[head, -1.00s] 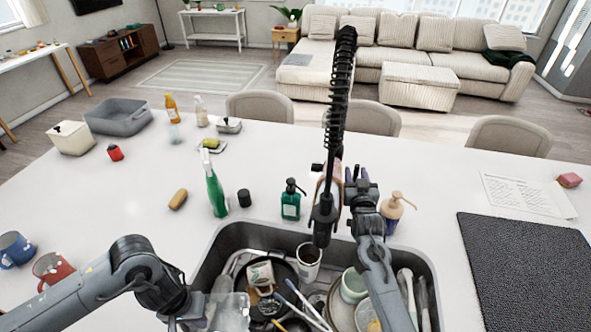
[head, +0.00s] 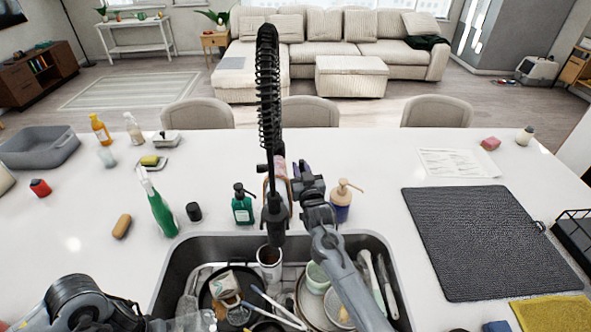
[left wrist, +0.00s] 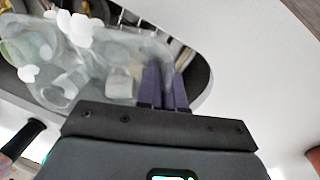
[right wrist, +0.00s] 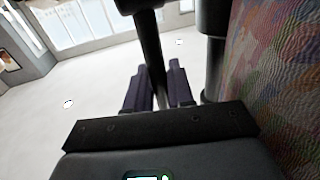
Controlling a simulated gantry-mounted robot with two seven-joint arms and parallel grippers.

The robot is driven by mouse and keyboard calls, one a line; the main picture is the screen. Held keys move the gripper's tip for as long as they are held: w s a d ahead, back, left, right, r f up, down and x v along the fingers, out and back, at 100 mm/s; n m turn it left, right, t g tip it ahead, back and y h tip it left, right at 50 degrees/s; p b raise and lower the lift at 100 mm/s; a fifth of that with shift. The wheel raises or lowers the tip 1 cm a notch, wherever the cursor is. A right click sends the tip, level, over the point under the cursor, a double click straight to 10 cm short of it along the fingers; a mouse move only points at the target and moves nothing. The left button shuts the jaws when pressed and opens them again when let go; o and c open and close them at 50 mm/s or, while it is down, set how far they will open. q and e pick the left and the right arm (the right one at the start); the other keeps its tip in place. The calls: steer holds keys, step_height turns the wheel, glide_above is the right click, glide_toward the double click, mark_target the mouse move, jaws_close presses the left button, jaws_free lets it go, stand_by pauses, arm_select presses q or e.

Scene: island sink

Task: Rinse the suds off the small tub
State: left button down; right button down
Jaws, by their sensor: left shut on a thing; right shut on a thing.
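The small tub (left wrist: 95,60) is clear plastic with white suds on it. My left gripper (left wrist: 165,85) is shut on its edge. In the left wrist view it hangs over the sink. In the head view part of the tub (head: 190,318) shows at the bottom edge, over the sink's front left; the left fingers cannot be made out there. The black faucet (head: 270,120) with a coiled spring rises behind the sink. My right gripper (head: 300,176) is at its right side. In the right wrist view, the right fingers (right wrist: 160,88) are shut around a dark rod (right wrist: 150,45), seemingly the faucet's lever. No water is visible.
The sink (head: 170,280) holds a pan, cup, bowls and utensils. A green soap bottle (head: 242,208), spray bottle (head: 160,208) and purple pump bottle (head: 341,205) stand behind it. A dark drying mat (head: 480,240) lies right, with a yellow cloth (head: 555,313). A patterned surface (right wrist: 275,80) is close beside my right gripper.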

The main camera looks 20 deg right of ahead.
arm_select(q)
steer(key=shift+f+b, duration=0.5)
steer(key=shift+f, duration=0.3)
arm_select(e)
steer(key=shift+s+a+f+t, duration=0.15)
steer(key=shift+s+f+t, duration=0.1)
steer(key=shift+f+t, duration=0.1)
arm_select(q)
steer(key=shift+f+b, duration=0.4)
arm_select(e)
steer(key=shift+s+r+t, duration=0.2)
steer(key=shift+s+t, duration=0.05)
steer(key=shift+t, duration=0.1)
steer(key=shift+r, duration=0.1)
arm_select(q)
steer(key=shift+r, duration=0.1)
arm_select(e)
steer(key=c, duration=1.1)
jaws_free()
steer(key=shift+c, duration=0.2)
steer(key=shift+s, duration=0.1)
steer(key=s+a+f, duration=0.1)
steer(key=s+f, duration=0.1)
steer(key=s, duration=0.9)
steer(key=shift+s+a, duration=0.2)
steer(key=shift+s, duration=0.15)
